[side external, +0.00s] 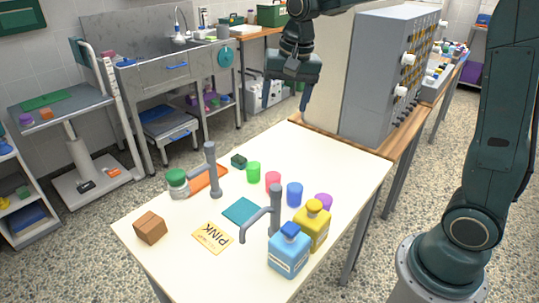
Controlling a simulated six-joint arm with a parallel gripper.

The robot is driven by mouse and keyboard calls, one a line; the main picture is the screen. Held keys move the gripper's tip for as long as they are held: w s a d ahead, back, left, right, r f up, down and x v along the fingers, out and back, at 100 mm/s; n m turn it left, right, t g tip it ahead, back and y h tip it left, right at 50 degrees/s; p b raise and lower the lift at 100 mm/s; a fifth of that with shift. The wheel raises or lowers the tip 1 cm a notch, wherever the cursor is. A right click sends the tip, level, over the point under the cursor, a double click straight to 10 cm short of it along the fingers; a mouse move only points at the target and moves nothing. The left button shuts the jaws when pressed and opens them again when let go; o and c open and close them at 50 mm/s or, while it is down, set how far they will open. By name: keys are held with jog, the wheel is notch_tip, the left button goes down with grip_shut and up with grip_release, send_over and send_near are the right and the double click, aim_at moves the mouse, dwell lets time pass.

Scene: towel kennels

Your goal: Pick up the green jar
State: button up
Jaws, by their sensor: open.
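A whitish jar with a green lid (177,182) stands upright near the left edge of the white table, beside an orange flat piece. A small green cup (253,172) stands nearer the table's middle. My gripper (286,100) is open and empty, pointing down. It hangs high in the picture, up and to the right of both, clear of the table and touching nothing.
The white table (345,170) also holds two grey posts (211,165) (275,205), pink (273,182), blue (294,194) and purple cups (323,202), blue (289,252) and yellow bottles (313,226), a brown block (150,228), a teal cloth (243,211) and a "PINK" card (212,238).

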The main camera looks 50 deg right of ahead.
jog(key=w+d+f+m+g, duration=0.1)
jog(key=w+d+f+m, duration=0.15)
jog(key=w+f, duration=0.5)
jog(key=m+g, duration=0.1)
jog(key=m, duration=0.3)
send_over(253, 173)
jog(key=w+d, duration=0.1)
jog(key=d, duration=0.1)
notch_tip(253, 173, down, 8)
jog(key=shift+w+d+f, duration=0.1)
jog(key=shift+w+f, duration=0.05)
jog(key=shift+w, duration=0.05)
jog(key=shift+f, duration=0.1)
jog(key=shift+f, duration=4.2)
jog(key=shift+w+f, duration=0.1)
jog(key=shift+f, duration=2.45)
